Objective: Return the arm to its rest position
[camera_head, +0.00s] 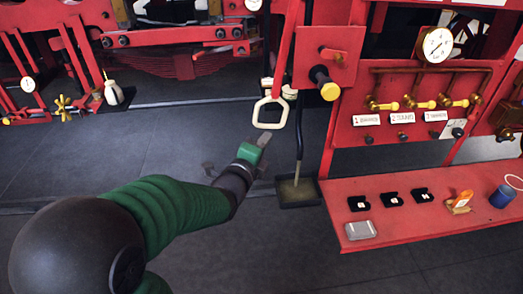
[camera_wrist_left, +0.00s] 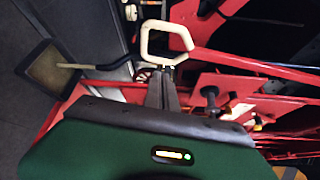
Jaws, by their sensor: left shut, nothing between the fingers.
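My left arm comes in from the lower left of the head view, black at the joint with a green sleeve. My left gripper (camera_head: 264,139) is shut and empty. Its tip is just below a cream loop handle (camera_head: 271,112) on a red lever, apart from it as far as I can tell. In the left wrist view the shut fingers (camera_wrist_left: 161,92) point toward the same cream loop handle (camera_wrist_left: 149,40). My right gripper is in neither view.
A red shelf (camera_head: 420,228) at the right holds black blocks, a grey box (camera_head: 360,230), an orange item (camera_head: 460,201) and a blue cup (camera_head: 502,196). A dark square tray (camera_head: 297,193) lies below the lever. Above the shelf are a gauge (camera_head: 435,45) and brass valves.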

